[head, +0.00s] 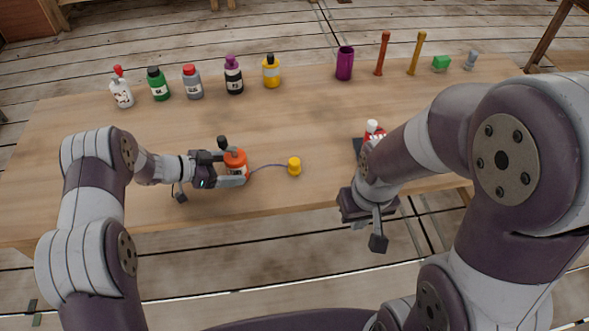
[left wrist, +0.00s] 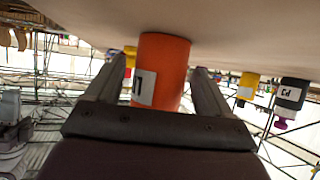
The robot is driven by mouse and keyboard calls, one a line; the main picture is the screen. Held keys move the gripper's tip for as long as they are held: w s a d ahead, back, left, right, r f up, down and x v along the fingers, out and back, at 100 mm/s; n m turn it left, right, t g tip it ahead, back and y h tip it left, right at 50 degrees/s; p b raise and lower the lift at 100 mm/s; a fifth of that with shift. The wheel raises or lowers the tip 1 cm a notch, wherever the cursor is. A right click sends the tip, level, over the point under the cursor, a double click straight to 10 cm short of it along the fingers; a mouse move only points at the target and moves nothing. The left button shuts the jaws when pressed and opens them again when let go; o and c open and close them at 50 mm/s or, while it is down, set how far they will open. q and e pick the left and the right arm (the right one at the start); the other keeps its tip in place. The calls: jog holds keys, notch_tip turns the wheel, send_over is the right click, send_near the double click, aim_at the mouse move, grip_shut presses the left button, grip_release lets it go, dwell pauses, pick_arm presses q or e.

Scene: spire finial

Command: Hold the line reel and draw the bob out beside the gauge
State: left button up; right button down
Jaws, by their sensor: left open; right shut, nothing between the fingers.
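The orange line reel (head: 236,158) stands near the front edge of the table, with a white label facing left in the left wrist view (left wrist: 163,62). My left gripper (head: 233,163) is open, with one finger on each side of the reel; contact cannot be told. A thin dark line runs from the reel to the yellow bob (head: 294,166), which sits on the table to its right. A small yellow shape behind the reel in the left wrist view looks like the bob (left wrist: 130,55). My right gripper (head: 378,240) is shut and empty, in front of the table edge. I cannot identify the gauge.
Several labelled bottles (head: 194,82) line the back left of the table (head: 300,115). A red-and-white item (head: 374,130) by a dark plate is partly hidden by my right arm.

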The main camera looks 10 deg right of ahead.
pick_arm(q)
jog(key=shift+w+d+f, duration=0.2)
jog(key=shift+d+f, duration=0.1)
jog(key=shift+d, duration=0.25)
jog(key=c, duration=0.6)
jog(key=shift+c, duration=0.2)
dwell(0.6)
